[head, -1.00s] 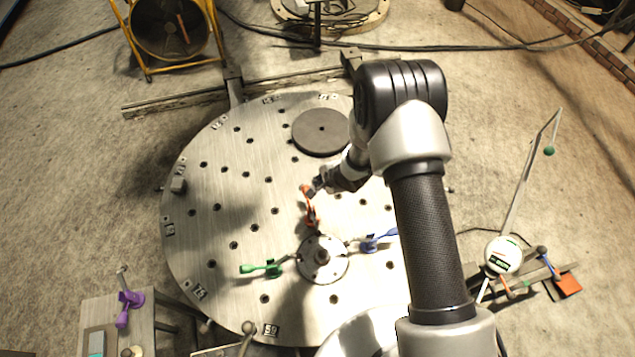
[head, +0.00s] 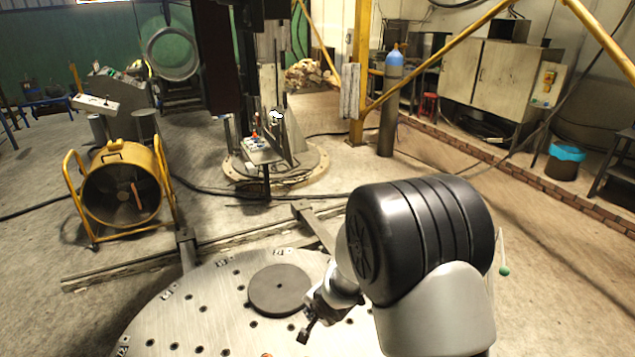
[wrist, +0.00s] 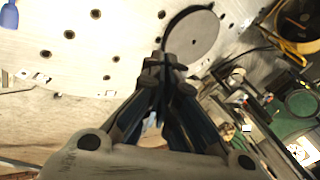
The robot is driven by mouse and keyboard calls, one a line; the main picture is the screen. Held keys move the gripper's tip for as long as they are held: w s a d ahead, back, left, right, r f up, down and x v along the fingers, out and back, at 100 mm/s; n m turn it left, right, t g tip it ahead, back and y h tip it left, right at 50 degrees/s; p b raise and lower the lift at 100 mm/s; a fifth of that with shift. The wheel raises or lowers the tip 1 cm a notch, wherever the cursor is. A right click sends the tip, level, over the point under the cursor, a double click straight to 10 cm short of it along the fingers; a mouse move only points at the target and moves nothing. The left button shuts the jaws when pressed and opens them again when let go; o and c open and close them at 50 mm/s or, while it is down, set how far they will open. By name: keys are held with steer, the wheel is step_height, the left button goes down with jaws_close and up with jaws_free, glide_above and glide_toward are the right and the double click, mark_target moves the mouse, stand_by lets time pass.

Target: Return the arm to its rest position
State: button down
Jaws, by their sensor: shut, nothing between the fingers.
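My gripper (head: 303,338) hangs at the end of my bent arm over the round drilled metal table (head: 190,310), just right of and nearer than the dark disc (head: 279,290). In the wrist view my gripper (wrist: 164,64) has its fingers together with nothing between them. The dark disc (wrist: 190,36) lies beyond the fingertips there, and the table (wrist: 110,25) fills the upper left. My arm's large black joint and grey link hide the table's right part in the head view. The table's near part is cut off by the lower picture edge.
A yellow fan (head: 122,185) stands at the left behind the table. A metal beam (head: 130,265) runs along the table's far side. Open floor lies between.

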steer(key=s+d+r+n+h+b, duration=0.3)
steer(key=s+d+r+b, duration=0.2)
steer(key=s+d+r, duration=0.6)
steer(key=s+d+r+n+b, duration=0.1)
steer(key=s+d+n+b, duration=0.1)
steer(key=s, duration=0.8)
steer(key=s+d+r+n+g+b, duration=0.1)
steer(key=s+n+b, duration=0.3)
steer(key=s, duration=0.6)
steer(key=shift+s+d+y, duration=0.25)
steer(key=shift+d+y, duration=0.15)
steer(key=shift+d, duration=0.1)
